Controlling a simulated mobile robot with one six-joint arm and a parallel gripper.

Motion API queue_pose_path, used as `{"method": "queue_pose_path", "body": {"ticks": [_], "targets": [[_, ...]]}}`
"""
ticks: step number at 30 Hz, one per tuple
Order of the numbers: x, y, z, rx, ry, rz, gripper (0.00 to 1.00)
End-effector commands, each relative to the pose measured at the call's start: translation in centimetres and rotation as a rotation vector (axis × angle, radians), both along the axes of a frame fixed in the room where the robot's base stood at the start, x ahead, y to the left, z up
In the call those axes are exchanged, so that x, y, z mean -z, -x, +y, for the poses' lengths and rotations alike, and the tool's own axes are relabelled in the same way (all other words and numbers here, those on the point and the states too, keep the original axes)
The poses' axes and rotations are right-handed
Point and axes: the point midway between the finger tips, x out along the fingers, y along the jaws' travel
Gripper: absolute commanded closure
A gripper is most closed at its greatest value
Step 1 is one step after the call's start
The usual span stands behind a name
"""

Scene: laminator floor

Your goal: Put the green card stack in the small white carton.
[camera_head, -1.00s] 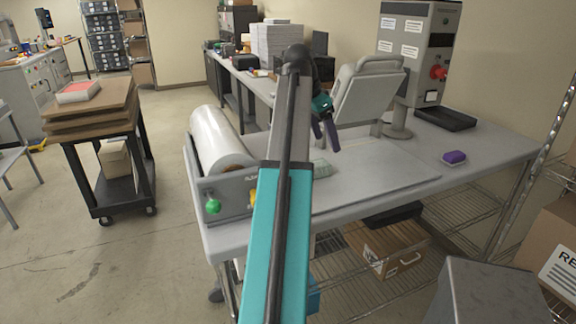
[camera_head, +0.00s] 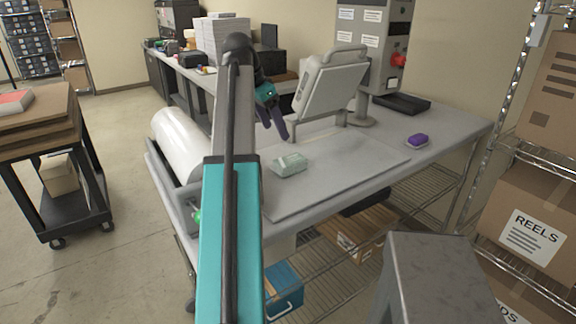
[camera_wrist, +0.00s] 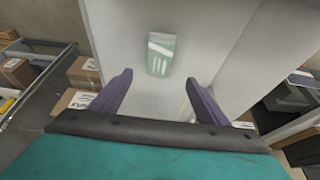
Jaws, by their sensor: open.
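My gripper (camera_head: 272,122), with purple fingers, is open and empty above the table, over and behind the stack in the head view. In the wrist view the stack (camera_wrist: 161,54) lies beyond the fingertips, about midway between them, and my gripper (camera_wrist: 158,78) does not touch it. I cannot make out a small white carton in either view.
A white film roll (camera_head: 183,145) lies at the table's left end. A grey tilted panel (camera_head: 330,85) stands behind the stack. A purple block (camera_head: 417,140) sits to the right. Brown boxes (camera_head: 535,215) fill a wire rack at right. A black cart (camera_head: 75,200) stands left.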

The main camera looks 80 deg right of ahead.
Motion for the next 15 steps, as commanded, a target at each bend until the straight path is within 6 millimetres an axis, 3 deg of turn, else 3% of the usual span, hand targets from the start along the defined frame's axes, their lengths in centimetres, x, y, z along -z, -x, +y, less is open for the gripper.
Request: {"method": "queue_pose_path", "body": {"ticks": [15], "targets": [[5.0, 1.5, -1.2, 0.0, -0.003, 0.0, 0.31]]}}
